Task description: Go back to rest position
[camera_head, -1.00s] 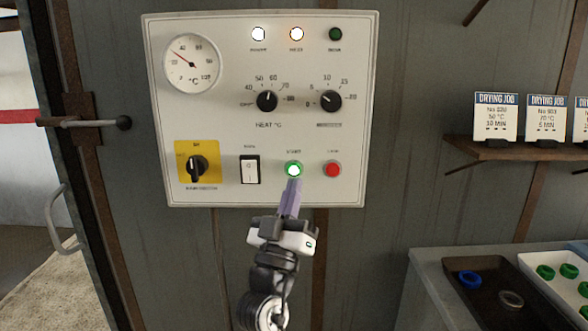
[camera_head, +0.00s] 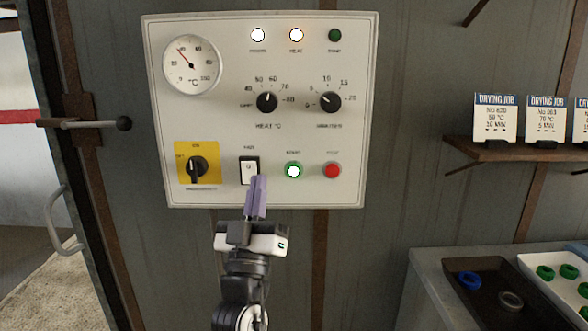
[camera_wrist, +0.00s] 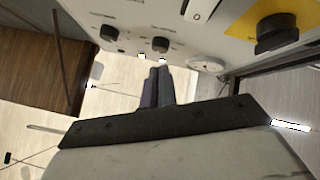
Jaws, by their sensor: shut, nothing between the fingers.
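My gripper (camera_head: 256,184) is shut and empty, its purple fingers pointing up in front of the lower part of the white control panel (camera_head: 225,110). In the head view its fingertips overlap the bottom of the white rocker switch (camera_head: 249,170); the gap in depth is hard to judge. The green button (camera_head: 293,170) is lit, with the red button (camera_head: 332,170) to its right. In the wrist view the shut fingers (camera_wrist: 157,75) show in the middle, with the panel (camera_wrist: 130,12) along the top and the yellow-backed rotary switch (camera_wrist: 277,32) at the upper right.
A door handle (camera_head: 85,123) sticks out left of the panel. A shelf (camera_head: 510,150) with job cards is at the right. Below it a bench (camera_head: 430,275) holds a dark tray (camera_head: 465,305) and a white tray (camera_head: 545,290) with rings.

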